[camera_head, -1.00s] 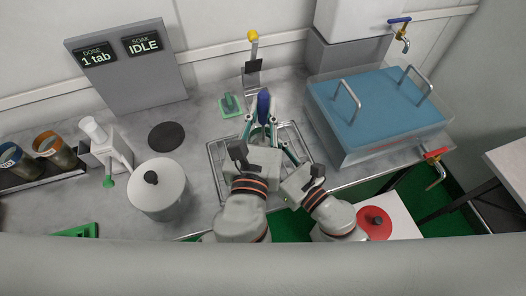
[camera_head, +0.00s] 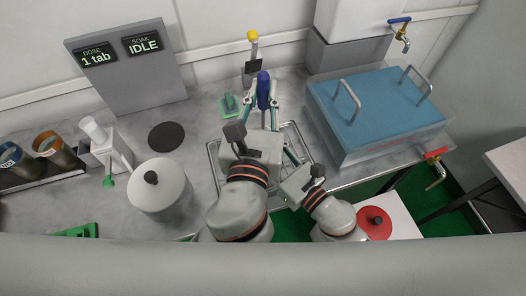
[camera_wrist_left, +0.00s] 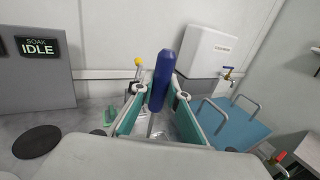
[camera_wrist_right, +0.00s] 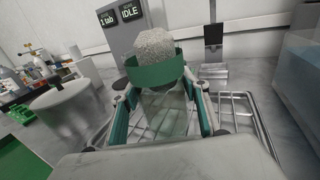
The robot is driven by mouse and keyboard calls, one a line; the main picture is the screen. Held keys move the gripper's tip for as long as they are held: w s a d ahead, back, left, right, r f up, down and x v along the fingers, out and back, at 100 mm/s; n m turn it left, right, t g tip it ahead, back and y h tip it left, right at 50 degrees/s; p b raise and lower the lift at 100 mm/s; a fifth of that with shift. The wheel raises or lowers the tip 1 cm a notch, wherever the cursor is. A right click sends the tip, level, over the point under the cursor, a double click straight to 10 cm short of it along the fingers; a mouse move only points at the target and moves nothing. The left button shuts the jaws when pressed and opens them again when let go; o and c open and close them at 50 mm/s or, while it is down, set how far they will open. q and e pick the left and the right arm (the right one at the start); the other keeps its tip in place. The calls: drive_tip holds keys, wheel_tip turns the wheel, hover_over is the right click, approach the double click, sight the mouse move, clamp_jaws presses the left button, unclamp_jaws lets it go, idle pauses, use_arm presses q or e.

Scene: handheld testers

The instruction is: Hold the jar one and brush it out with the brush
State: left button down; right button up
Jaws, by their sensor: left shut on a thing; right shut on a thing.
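A brush with a thick blue handle (camera_head: 263,91) stands nearly upright in my left gripper (camera_head: 262,112). The left wrist view shows the handle (camera_wrist_left: 161,80) above the fingers and a thin shaft below it. My right gripper (camera_wrist_right: 165,112) is shut on a clear jar (camera_wrist_right: 163,118) with a wide green band (camera_wrist_right: 155,74). A pale, speckled, rounded shape (camera_wrist_right: 156,42) rises above the band; I cannot tell whether it is the brush head. In the head view my left gripper hides the jar. No number shows on the jar.
A wire rack (camera_head: 296,131) lies under the grippers. Two brown jars (camera_head: 56,148) stand at the left near a lidded white pot (camera_head: 159,190). A blue-topped tank (camera_head: 375,105) and a red-handled tap (camera_head: 436,165) stand right. A sign (camera_head: 125,70) reads IDLE.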

sight(263, 111)
use_arm(q)
drive_tip(key=shift+r, duration=0.1)
drive_tip(key=shift+f, duration=2.55)
drive_tip(key=shift+s, duration=0.6)
drive_tip(key=shift+r, duration=0.15)
drive_tip(key=shift+r, duration=2.4)
drive_tip(key=shift+f, duration=0.1)
drive_tip(key=shift+f, duration=2.45)
